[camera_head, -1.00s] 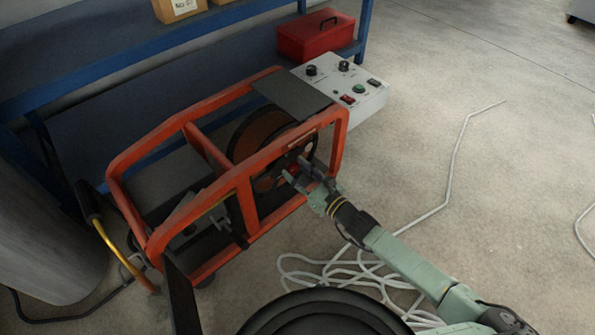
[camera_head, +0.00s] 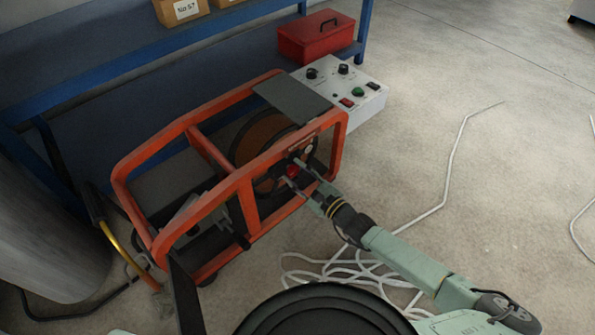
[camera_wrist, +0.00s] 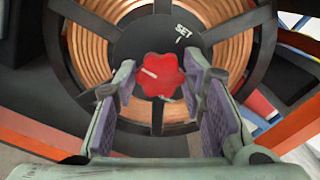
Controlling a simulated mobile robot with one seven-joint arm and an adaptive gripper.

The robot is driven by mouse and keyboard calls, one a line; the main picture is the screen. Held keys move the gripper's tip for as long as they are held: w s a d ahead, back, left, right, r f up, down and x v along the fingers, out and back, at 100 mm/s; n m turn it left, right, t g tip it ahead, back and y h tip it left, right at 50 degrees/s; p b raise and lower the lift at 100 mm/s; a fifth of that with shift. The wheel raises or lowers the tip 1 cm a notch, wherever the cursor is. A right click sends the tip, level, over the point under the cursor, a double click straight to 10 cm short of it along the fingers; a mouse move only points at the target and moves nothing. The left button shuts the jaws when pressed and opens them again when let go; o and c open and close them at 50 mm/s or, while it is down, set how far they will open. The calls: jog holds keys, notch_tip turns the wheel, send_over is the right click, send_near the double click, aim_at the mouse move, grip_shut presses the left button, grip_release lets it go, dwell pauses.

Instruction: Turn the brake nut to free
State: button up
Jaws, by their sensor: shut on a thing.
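The brake nut is a red lobed knob (camera_wrist: 161,76) at the middle of a dark hub in the wrist view. It has a light mark on its left part, and the hub reads "SET" above right of it. In the head view the nut (camera_head: 292,171) is a small red spot inside the orange frame. My gripper (camera_wrist: 161,82) has one purple-padded finger on each side of the nut and is shut on it. In the head view my gripper (camera_head: 291,173) reaches in from the lower right. Exact finger contact is hard to see.
The orange frame (camera_head: 247,205) surrounds a copper-coloured reel (camera_wrist: 90,50). A grey control box (camera_head: 368,98) with knobs and buttons sits at its right end. A blue shelf (camera_head: 130,62) and red toolbox (camera_head: 316,40) stand behind. White cable (camera_head: 446,180) lies on the otherwise open floor at right.

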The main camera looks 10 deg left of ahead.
jog(key=n+p, duration=0.1)
jog(key=n, duration=0.3)
jog(key=shift+n, duration=0.3)
jog(key=shift+n+p, duration=0.3)
jog(key=shift+n, duration=2)
jog(key=shift+a+f, duration=0.1)
jog(key=o, duration=1.1)
jog(key=shift+s, duration=0.1)
jog(key=v, duration=1.2)
